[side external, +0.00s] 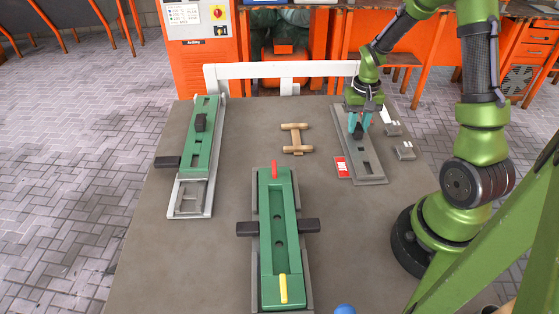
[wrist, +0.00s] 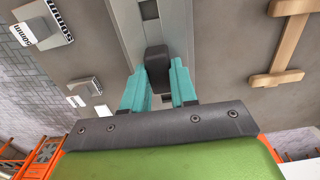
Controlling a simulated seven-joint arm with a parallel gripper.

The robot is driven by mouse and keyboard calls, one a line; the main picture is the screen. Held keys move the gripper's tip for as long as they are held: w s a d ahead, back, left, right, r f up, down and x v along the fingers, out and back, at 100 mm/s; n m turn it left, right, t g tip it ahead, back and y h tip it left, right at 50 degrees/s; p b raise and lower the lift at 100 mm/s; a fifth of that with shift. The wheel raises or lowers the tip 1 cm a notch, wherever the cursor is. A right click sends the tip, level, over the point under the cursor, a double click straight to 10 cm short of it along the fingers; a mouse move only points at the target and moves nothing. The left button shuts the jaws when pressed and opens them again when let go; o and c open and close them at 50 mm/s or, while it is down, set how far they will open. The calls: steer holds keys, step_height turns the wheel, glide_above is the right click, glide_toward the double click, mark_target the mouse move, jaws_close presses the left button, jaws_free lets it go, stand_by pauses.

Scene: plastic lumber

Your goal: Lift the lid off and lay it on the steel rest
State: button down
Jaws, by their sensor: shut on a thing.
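My gripper (side external: 358,125) is at the right of the table, over a long grey slotted plate (side external: 371,170). Its teal fingers are shut on a dark upright block (wrist: 157,62), which also shows in the side view (side external: 358,132). The block stands at the plate's middle line; whether it is fixed to the plate or touching it is hard to tell. A green piece with a black knob (side external: 200,122) lies on a silver metal frame (side external: 190,197) at the left. I cannot tell for sure which piece is the lid or the steel rest.
A green mould (side external: 280,235) with red and yellow pins and black side handles stands front centre. A wooden H-shaped piece (side external: 296,139) lies between. A red card (side external: 342,167) and small grey blocks (side external: 404,151) flank the plate. A white rail (side external: 285,70) runs along the back.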

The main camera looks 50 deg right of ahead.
steer(key=shift+f, duration=0.15)
steer(key=shift+c, duration=2.1)
jaws_free()
steer(key=shift+r, duration=3.55)
